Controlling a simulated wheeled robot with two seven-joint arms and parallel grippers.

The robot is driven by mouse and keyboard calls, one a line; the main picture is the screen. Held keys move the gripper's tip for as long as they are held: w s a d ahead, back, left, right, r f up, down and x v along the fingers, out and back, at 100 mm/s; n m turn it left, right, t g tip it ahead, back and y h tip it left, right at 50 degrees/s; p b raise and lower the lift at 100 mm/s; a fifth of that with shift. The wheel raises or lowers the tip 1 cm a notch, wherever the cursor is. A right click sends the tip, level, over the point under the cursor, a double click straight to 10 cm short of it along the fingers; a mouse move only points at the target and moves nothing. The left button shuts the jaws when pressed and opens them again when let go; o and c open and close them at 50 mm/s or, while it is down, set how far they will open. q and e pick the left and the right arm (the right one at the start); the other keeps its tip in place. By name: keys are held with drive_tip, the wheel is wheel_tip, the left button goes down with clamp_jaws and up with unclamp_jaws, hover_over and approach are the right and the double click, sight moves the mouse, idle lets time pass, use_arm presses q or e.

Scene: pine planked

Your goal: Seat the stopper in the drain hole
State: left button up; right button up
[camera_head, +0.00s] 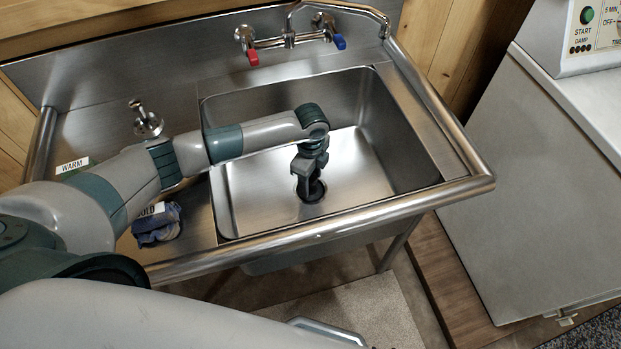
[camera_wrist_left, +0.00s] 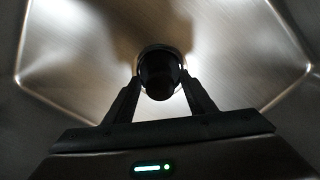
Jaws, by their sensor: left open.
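My left gripper (camera_head: 312,181) points down into the sink basin (camera_head: 361,160), low over the drain hole (camera_head: 301,192) in its floor. The left wrist view shows its two fingers (camera_wrist_left: 160,82) apart, one on each side of a dark round shape (camera_wrist_left: 161,78) with a pale metal ring around it. I cannot tell whether this dark shape is a black stopper or the open hole. The gripper hides much of the drain in the head view. My right gripper is not in view.
A metal piece with a knob (camera_head: 147,120) stands on the left drainboard, near a WARM label (camera_head: 72,165) and a dark blue cloth (camera_head: 158,228). The tap (camera_head: 289,38) and steel rails edge the sink. A steel cabinet (camera_head: 540,190) stands at right.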

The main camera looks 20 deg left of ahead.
use_arm(q)
drive_tip(key=shift+r, duration=0.1)
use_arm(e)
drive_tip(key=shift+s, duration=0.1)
use_arm(q)
drive_tip(key=shift+r, duration=1.15)
wheel_tip(320, 180, up, 10)
drive_tip(key=b, duration=0.2)
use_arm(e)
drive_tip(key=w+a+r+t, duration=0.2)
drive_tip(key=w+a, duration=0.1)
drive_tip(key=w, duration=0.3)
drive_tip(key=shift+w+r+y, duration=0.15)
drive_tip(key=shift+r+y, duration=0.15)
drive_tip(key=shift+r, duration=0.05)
use_arm(q)
drive_tip(key=shift+f, duration=0.1)
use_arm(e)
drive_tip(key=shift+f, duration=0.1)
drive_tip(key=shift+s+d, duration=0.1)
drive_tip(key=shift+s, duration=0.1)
